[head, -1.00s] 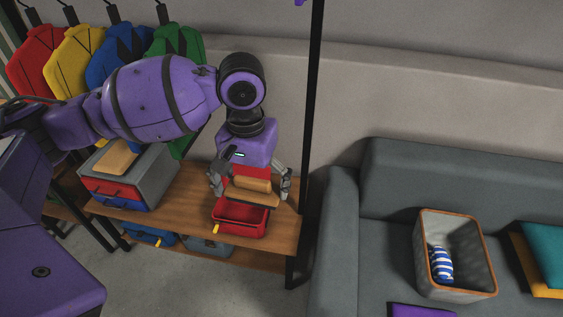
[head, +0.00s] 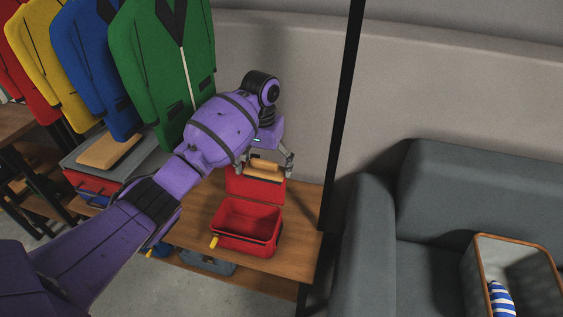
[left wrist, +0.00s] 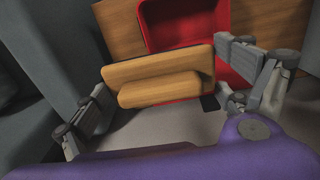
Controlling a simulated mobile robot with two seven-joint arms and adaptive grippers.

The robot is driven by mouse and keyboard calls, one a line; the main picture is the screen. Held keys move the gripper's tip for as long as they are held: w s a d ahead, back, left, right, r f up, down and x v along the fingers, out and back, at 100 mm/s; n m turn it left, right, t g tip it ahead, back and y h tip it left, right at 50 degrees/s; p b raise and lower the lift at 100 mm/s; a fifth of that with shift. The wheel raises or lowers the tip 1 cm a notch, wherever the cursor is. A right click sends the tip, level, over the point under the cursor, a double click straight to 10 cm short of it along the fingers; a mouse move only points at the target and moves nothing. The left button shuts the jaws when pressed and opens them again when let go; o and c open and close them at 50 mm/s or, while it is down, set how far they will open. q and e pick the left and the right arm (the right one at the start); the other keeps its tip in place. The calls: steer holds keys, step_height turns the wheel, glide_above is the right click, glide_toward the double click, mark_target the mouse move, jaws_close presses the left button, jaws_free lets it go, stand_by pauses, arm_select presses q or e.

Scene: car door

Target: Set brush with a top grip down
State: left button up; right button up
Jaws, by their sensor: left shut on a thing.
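A wooden brush with a bar-shaped top grip (head: 264,164) is held up in the air by my left gripper (head: 266,159). In the left wrist view the brush (left wrist: 160,78) spans the space between the two grey fingers (left wrist: 166,105). In the head view it shows in front of the raised red lid of an open red box (head: 247,228). The box stands on a wooden shelf top (head: 292,247) and looks empty. In the left wrist view the red box (left wrist: 190,30) lies beyond the brush. My right gripper is not in view.
A grey case with red and blue parts (head: 85,183) carries another wooden piece (head: 110,150) at the left. Coats, including a green jacket (head: 150,60), hang behind my arm. A black post (head: 345,110) stands at the shelf's right end, beside the grey sofa (head: 440,190).

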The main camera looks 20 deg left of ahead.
arm_select(q)
steer(key=a+f+b, duration=0.5)
steer(key=f, duration=0.8)
steer(key=b, duration=0.4)
glide_above(249, 234)
step_height(249, 234, down, 13)
steer(key=shift+w+f, duration=0.15)
steer(key=shift+f, duration=0.65)
step_height(249, 234, down, 2)
steer(key=shift+f+b, duration=0.25)
steer(key=shift+b, duration=0.5)
steer(key=shift+f, duration=0.2)
steer(key=shift+r, duration=0.15)
steer(key=shift+f, duration=0.2)
steer(key=o, duration=0.8)
